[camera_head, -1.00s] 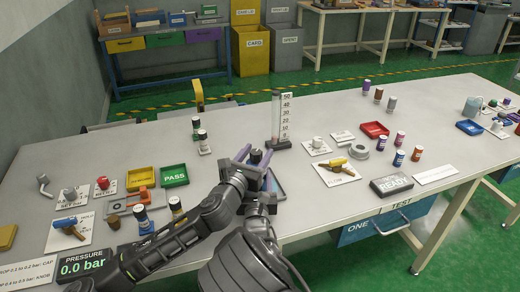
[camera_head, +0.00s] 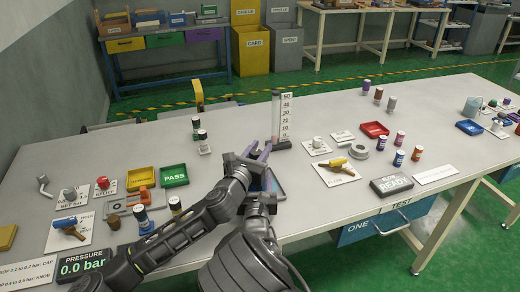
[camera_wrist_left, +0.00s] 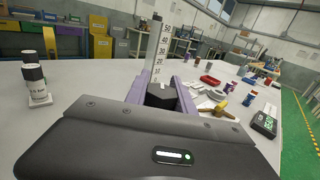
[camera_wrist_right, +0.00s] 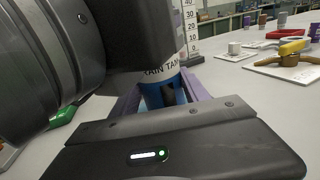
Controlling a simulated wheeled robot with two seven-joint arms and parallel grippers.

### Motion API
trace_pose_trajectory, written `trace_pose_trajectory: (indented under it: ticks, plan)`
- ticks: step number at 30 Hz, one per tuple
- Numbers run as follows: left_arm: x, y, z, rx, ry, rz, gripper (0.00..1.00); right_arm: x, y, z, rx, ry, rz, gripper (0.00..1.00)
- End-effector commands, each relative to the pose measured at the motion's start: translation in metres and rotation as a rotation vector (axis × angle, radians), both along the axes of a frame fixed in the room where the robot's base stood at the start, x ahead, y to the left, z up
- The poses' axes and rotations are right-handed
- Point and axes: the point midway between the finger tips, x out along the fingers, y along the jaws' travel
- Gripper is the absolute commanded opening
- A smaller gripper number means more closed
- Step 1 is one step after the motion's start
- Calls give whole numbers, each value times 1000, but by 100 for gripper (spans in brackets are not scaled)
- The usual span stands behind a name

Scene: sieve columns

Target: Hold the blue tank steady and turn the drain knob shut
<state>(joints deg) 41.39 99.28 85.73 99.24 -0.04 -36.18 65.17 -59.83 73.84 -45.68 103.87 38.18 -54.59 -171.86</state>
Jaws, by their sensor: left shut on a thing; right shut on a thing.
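The blue tank (camera_wrist_right: 168,92), with a white band lettered as a drain tank, stands between the purple fingers of my right gripper (camera_wrist_right: 165,100) in the right wrist view. In the head view my right gripper (camera_head: 268,182) is low at the tank, mostly covered by the arms. My left gripper (camera_head: 261,150) is just above the tank, its purple fingers pointing away to the upper right. The tank's top is hidden by my left gripper.
A clear column with a number scale (camera_head: 284,115) stands close beyond my left fingers. A green PASS tray (camera_head: 174,176) and yellow tray (camera_head: 141,179) lie to the left. A yellow-handled valve (camera_head: 338,162) and grey READY box (camera_head: 391,187) lie right. The table behind the column is clear.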

Motion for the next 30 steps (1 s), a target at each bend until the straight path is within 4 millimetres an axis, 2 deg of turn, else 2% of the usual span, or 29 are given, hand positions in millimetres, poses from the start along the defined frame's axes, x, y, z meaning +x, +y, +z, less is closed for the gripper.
trace_pose_trajectory:
  ticks: [1, 5, 20, 30]
  plan:
    - [0, 0, 0, 0, 0, 1, 10, 0, 0, 0, 1, 0, 0, 0]
    - [0, 0, 0, 0, 0, 1, 0, 0, 0, 0, 1, 0, 0, 0]
    - [0, 0, 0, 4, -1, -46, 0, 0, 0, 0, 0, 0, -1, 0]
    - [-2, -5, -1, 8, 0, -243, 0, 0, 0, 0, 0, 0, 1, 0]
